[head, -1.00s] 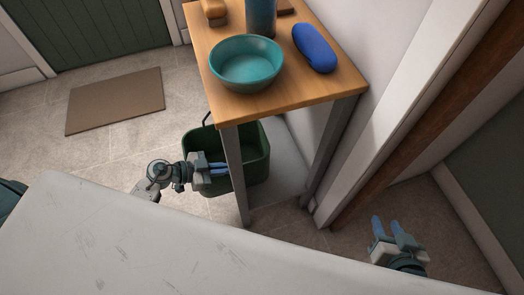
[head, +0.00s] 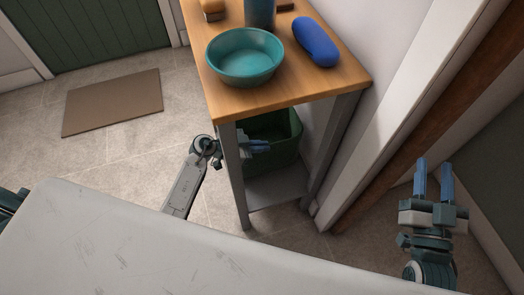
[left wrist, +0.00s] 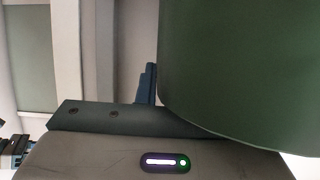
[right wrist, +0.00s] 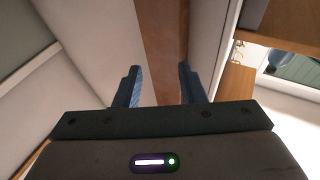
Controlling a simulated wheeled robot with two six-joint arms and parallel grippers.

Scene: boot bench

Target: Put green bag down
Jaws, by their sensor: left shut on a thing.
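The green bag (head: 275,150) is an open-topped, bucket-like container under the wooden-topped bench, above the pale lower shelf. My left gripper (head: 262,146) reaches in from the left past the bench's near leg and is shut on the bag. In the left wrist view the bag's green side (left wrist: 240,70) fills the right half and hides one finger. I cannot tell if the bag touches the shelf. My right gripper (head: 434,180) is open and empty at the right, beside the door frame; its two separated fingers also show in the right wrist view (right wrist: 158,88).
The bench top (head: 300,92) holds a teal bowl (head: 245,58), a blue case (head: 316,42), a dark blue cylinder (head: 260,12) and a brush-like item. Grey bench legs (head: 236,175) stand close to my left arm. A brown mat (head: 112,102) lies on open floor at left.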

